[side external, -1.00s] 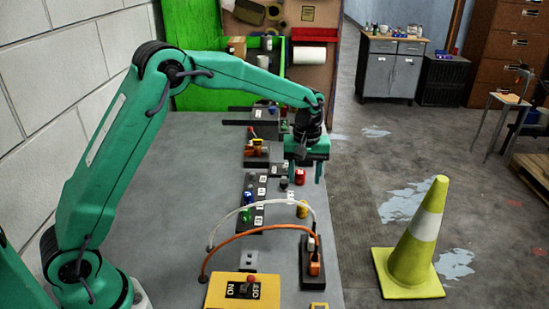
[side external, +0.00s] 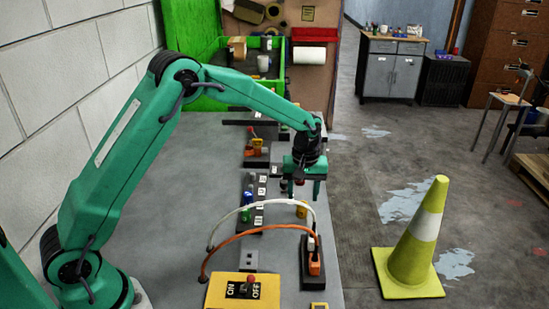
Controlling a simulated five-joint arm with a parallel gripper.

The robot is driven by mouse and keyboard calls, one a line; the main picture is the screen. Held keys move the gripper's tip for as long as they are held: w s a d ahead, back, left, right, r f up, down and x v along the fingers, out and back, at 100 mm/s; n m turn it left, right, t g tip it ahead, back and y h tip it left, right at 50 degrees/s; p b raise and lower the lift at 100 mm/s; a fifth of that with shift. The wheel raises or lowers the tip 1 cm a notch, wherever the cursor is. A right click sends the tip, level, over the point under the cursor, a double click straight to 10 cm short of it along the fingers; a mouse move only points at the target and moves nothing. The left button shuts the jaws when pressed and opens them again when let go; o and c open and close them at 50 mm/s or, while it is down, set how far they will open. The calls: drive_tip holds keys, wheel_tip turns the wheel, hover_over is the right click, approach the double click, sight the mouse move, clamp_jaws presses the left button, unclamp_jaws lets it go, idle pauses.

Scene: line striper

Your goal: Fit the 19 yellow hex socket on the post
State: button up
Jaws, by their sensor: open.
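A small yellow socket (side external: 301,210) stands on the bench near its right edge; its number is too small to read. My gripper (side external: 303,193) is open and points down, just behind and above the yellow socket, with its fingers spread apart. A red socket shows partly between the fingers. A dark rack (side external: 259,213) with white number labels lies left of the yellow socket. A blue socket (side external: 249,197) and a green socket (side external: 247,214) stand at its left side. I cannot tell which post is for the yellow socket.
The bench's left part is clear.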

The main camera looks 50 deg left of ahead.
sight(303, 203)
drive_tip(key=shift+f, duration=2)
drive_tip(key=c, duration=0.9)
drive_tip(key=shift+r, duration=0.85)
drive_tip(key=shift+r, duration=1.7)
